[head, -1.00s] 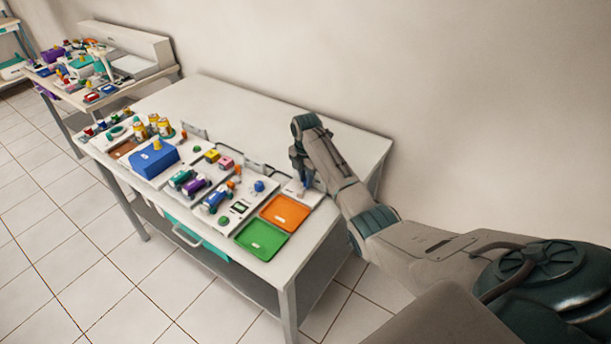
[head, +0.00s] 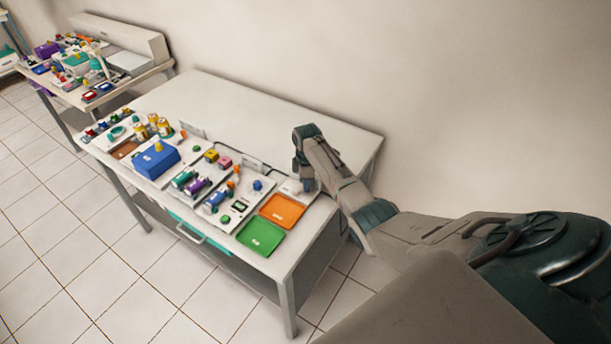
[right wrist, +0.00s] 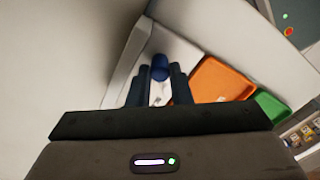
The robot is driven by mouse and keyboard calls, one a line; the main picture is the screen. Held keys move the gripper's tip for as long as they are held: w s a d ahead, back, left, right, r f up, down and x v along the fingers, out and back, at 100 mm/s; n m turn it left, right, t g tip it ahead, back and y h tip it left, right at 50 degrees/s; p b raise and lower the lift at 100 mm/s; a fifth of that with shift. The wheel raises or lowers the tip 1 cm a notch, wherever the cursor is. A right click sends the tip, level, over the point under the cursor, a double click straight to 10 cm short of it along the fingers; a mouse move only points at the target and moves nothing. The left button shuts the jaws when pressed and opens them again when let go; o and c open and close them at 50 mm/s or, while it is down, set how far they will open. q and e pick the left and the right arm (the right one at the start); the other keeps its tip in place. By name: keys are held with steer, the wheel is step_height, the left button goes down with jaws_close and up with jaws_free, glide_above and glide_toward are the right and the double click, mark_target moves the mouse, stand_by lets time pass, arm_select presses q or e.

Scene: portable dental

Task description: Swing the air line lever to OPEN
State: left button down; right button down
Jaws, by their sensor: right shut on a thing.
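The air line lever stands on a small white panel (head: 291,188) at the right end of the row of devices, behind the orange tray. In the right wrist view a blue rounded grip (right wrist: 160,67), apparently the lever's handle, sits between my fingertips. My right gripper (head: 304,184) is low over that panel and shut on this grip; its fingers also show in the right wrist view (right wrist: 161,78). In the head view the gripper hides the lever, and I cannot read its position or any OPEN mark. My left gripper is not in view.
An orange tray (head: 282,210) and a green tray (head: 260,237) lie by the table's front right corner. A panel with a blue knob (head: 257,185) stands to the left, then a blue box (head: 157,160). The back of the white table (head: 250,110) is clear, with a wall behind.

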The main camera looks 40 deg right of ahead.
steer(key=shift+s+m+p, duration=0.1)
steer(key=shift+m+p, duration=0.2)
steer(key=shift+m, duration=0.2)
steer(key=c, duration=1.3)
jaws_free()
steer(key=shift+s+a, duration=0.1)
steer(key=shift+r, duration=0.15)
